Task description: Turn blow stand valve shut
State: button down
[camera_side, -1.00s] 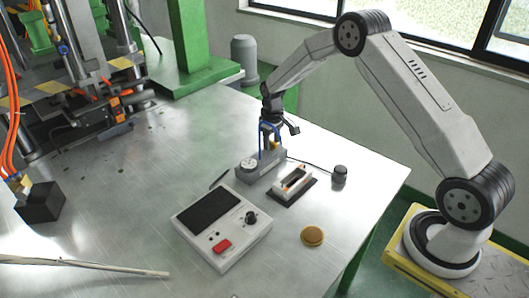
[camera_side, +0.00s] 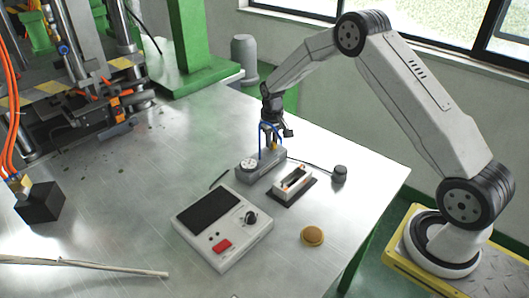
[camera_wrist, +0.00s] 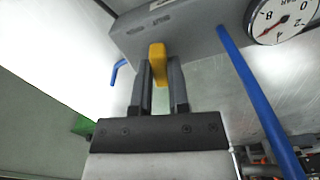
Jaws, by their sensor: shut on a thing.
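The blow stand (camera_side: 262,167) is a grey block on the metal table, with a round pressure gauge (camera_side: 248,164) on its left end and a blue bent tube (camera_side: 261,143) rising from it. In the wrist view the stand's grey body (camera_wrist: 185,35), part of the gauge (camera_wrist: 285,18) and the blue tube (camera_wrist: 255,90) show. The valve handle is a yellow lever (camera_wrist: 158,62). My gripper (camera_wrist: 160,75) is shut on the lever, one dark finger on each side. In the side view my gripper (camera_side: 273,138) is small at the stand's right end.
A white control box (camera_side: 222,226) with a screen and red button stands in front of the stand. A small white-orange device on a dark pad (camera_side: 292,188), a dark knob-like piece (camera_side: 340,173) and a round brass-coloured disc (camera_side: 312,236) lie to the right.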

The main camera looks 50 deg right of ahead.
dwell(0.3)
jog(key=c, duration=0.6)
grip_release()
jog(key=shift+r, duration=0.1)
jog(key=shift+r, duration=3.85)
